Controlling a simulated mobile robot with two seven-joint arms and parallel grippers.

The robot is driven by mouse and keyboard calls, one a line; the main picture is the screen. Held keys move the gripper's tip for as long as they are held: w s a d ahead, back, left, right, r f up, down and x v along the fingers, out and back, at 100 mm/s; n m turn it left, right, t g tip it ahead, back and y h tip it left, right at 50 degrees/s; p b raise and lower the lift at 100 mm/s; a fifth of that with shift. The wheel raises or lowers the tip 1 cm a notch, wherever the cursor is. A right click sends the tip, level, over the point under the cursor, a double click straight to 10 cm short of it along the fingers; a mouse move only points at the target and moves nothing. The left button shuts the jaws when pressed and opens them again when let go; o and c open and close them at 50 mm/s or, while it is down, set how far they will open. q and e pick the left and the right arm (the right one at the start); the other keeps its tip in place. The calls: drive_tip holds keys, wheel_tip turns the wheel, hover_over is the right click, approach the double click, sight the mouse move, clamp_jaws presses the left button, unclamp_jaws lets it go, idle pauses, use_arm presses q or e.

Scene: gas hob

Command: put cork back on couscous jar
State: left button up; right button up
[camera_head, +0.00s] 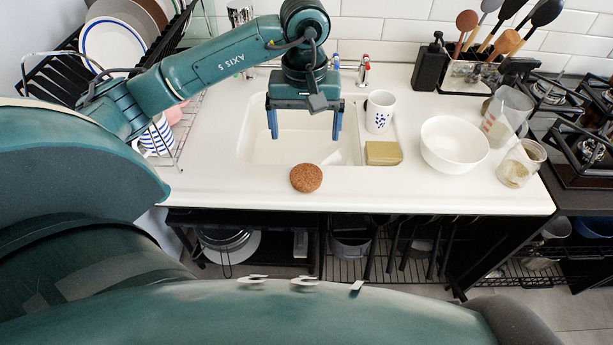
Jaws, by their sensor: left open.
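The round brown cork (306,178) lies on the white counter at the front edge of the sink. A small glass jar (518,168) stands near the counter's right front corner, with pale contents and no cork on it; I take it to be the couscous jar, though no label is readable. My left gripper (305,126) points down over the sink with its two blue fingers wide apart and nothing between them. It is behind the cork and well left of the jar. My right gripper is not in view.
A white bowl (454,145) and a clear glass vessel (506,112) stand beside the jar. A patterned white cup (380,111) and a yellowish sponge-like block (383,153) are right of the sink. The hob (585,140) is at right. The counter front around the cork is clear.

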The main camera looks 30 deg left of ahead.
use_arm(q)
hover_over(306, 175)
wheel_tip(306, 175, down, 7)
drive_tip(key=shift+a+f, duration=0.1)
drive_tip(key=shift+f, duration=0.1)
drive_tip(key=shift+f, duration=0.1)
wheel_tip(306, 175, down, 5)
drive_tip(key=shift+p, duration=0.65)
drive_tip(key=c, duration=1.1)
